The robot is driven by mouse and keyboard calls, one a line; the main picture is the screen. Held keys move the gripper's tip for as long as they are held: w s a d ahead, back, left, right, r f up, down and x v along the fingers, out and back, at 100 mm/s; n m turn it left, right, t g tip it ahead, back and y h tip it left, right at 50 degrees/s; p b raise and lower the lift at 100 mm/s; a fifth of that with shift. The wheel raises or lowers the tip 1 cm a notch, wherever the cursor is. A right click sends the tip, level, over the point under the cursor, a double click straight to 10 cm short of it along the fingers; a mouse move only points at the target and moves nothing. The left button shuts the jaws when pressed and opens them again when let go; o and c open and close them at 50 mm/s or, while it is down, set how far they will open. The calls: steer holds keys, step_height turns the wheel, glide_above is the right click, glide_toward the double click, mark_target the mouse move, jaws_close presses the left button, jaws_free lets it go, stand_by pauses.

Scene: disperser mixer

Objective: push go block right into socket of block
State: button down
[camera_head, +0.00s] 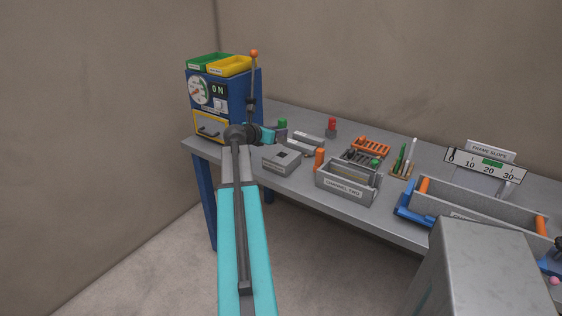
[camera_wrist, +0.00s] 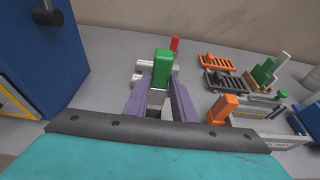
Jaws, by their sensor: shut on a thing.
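The go block, green with a grey lower part, is between the fingers of my gripper (camera_wrist: 158,100) in the wrist view; its green top (camera_wrist: 162,66) stands up above them. In the head view its green top (camera_head: 282,123) shows just past my gripper (camera_head: 275,133), near the table's left end. My gripper is shut on it. A low grey block (camera_head: 282,160) with a small dark opening in its top lies nearer the front edge, apart from the green top in the head view. The lower end of the go block is hidden, so I cannot tell what it touches.
A blue cabinet (camera_head: 225,100) with a dial stands left of my gripper. An orange-handled grey tray (camera_head: 348,194), racks (camera_head: 370,147) and a blue-ended frame (camera_head: 480,208) are to the right.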

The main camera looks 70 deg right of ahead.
glide_above(278, 158)
steer(key=shift+f+p, duration=0.35)
steer(key=shift+f, duration=2.7)
steer(key=shift+f, duration=1.85)
steer(key=c, duration=1.5)
jaws_free()
steer(key=shift+a, duration=0.15)
steer(key=shift+b+v, duration=0.75)
steer(key=shift+v, duration=5.15)
steer(key=shift+w, duration=0.1)
